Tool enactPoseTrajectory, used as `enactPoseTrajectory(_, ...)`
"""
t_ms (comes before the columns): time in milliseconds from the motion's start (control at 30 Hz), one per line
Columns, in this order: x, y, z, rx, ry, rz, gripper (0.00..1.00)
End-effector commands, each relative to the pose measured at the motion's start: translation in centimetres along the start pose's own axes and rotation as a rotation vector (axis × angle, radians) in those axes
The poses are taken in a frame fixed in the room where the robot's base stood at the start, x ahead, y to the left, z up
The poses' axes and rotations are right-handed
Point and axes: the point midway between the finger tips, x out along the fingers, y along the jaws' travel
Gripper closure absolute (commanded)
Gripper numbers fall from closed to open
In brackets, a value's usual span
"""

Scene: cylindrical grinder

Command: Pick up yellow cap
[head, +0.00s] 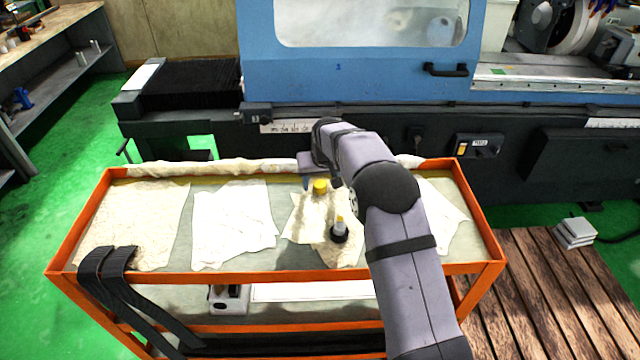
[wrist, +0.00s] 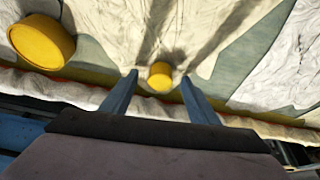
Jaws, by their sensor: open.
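A small round yellow cap (wrist: 160,76) shows in the wrist view between the fingertips of my gripper (wrist: 159,79), with a gap on both sides. The fingers are open and hold nothing. In the head view a yellow cap (head: 320,187) sits near the back edge of the orange cart, close to a blue finger of my gripper (head: 308,183). A larger-looking round yellow thing (wrist: 41,42) lies at the upper left of the wrist view. I cannot tell whether it shows in the head view, where my arm covers part of the cart.
A small black-based item with an orange-yellow tip (head: 340,231) stands on the cart nearer the front. Pale cloths (head: 235,222) cover much of the cart (head: 300,277). A rolled cloth (head: 215,168) lies along the back rim. The blue grinder (head: 400,90) stands behind.

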Motion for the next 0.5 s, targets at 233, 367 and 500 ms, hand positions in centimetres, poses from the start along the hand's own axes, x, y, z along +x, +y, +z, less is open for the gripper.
enactPoseTrajectory(233,0.11,0.02,-0.03,0.001,0.001,0.000,0.45)
enactPoseTrajectory(367,0.09,0.02,-0.03,0.001,0.001,0.000,0.77)
enactPoseTrajectory(500,0.08,0.02,-0.04,0.001,0.002,0.000,0.89)
